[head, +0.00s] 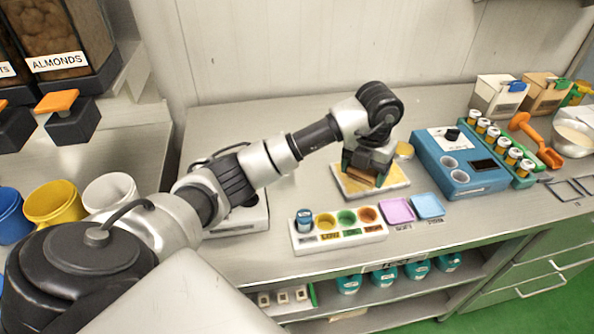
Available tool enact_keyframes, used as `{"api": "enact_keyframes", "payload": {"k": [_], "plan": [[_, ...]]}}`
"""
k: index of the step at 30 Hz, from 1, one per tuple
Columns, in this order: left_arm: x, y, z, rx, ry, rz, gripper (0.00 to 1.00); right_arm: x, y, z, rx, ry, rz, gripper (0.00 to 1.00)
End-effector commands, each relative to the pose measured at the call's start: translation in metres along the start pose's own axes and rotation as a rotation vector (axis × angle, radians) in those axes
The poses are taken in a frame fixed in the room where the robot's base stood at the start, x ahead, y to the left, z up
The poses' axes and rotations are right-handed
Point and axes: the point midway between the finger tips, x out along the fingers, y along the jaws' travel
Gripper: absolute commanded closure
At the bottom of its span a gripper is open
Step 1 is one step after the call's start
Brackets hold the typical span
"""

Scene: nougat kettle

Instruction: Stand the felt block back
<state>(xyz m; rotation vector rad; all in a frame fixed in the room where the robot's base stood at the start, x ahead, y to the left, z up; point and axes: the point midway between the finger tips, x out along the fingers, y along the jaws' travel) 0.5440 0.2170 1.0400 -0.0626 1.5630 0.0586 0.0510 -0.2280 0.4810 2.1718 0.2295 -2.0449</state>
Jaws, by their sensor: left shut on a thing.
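My left gripper (366,177) reaches in from the left and points down over a pale yellow board (344,182) on the counter. It is shut on a small brown block (361,180), which looks like the felt block. The fingers hide much of the block, and I cannot tell whether it touches the board. My right gripper is not in view.
In front stands a white rack (338,243) with coloured wells and a blue jar (304,219). Purple (397,211) and light blue (428,206) pads lie beside it. A blue machine (459,178) stands to the right.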

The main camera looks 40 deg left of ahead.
Motion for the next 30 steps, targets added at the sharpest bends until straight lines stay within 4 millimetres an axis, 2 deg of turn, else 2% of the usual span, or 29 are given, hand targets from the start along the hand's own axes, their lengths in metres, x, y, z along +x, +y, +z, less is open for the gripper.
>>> {"api": "enact_keyframes", "payload": {"k": [4,10,15,19,23,27,30], "plan": [[0.011,0.022,-0.004,-0.007,0.004,0.005,0.48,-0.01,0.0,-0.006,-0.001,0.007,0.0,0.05],[0.038,0.068,-0.01,-0.008,0.005,0.004,0.48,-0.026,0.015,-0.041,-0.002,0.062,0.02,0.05],[0.058,0.098,-0.013,-0.005,0.003,0.002,0.48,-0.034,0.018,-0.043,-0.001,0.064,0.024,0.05],[0.066,0.109,-0.014,-0.003,0.001,0.002,0.48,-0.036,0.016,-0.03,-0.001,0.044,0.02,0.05],[0.076,0.111,-0.015,-0.002,0.002,0.0,0.48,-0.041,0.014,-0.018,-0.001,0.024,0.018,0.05],[0.097,0.11,-0.015,-0.003,0.003,-0.001,0.48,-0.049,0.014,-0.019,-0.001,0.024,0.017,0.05],[0.106,0.111,-0.014,-0.003,0.0,0.001,0.48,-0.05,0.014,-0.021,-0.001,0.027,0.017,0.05]]}}
